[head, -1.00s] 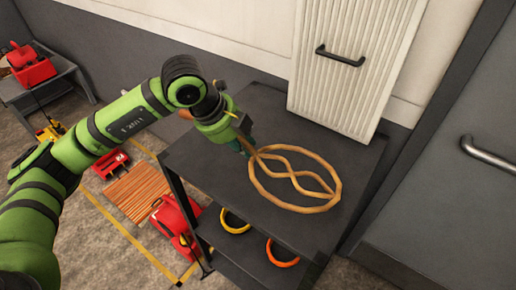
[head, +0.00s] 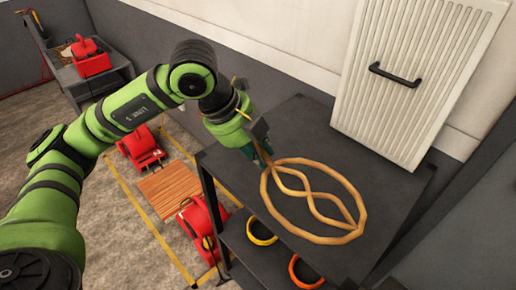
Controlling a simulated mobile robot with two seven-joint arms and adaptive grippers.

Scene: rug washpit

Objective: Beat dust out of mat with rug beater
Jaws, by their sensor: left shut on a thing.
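The rug beater (head: 266,208) is a tan looped cane ring with crossing strands inside. My left gripper (head: 262,154) is shut on its handle end, and the fingers hide part of the handle. The beater's head is over the dark shelf top (head: 306,122); I cannot tell whether it touches it. A flat reddish-brown striped piece (head: 172,190), perhaps the mat, lies on the floor inside yellow lines, left of the shelf. My right gripper is not in view.
Red machines (head: 140,147) and (head: 197,222) stand beside the striped piece. The lower shelf holds a yellow ring (head: 262,238) and an orange ring (head: 296,274). A ribbed white panel with a black handle (head: 396,75) stands behind. A bench (head: 110,82) is far left.

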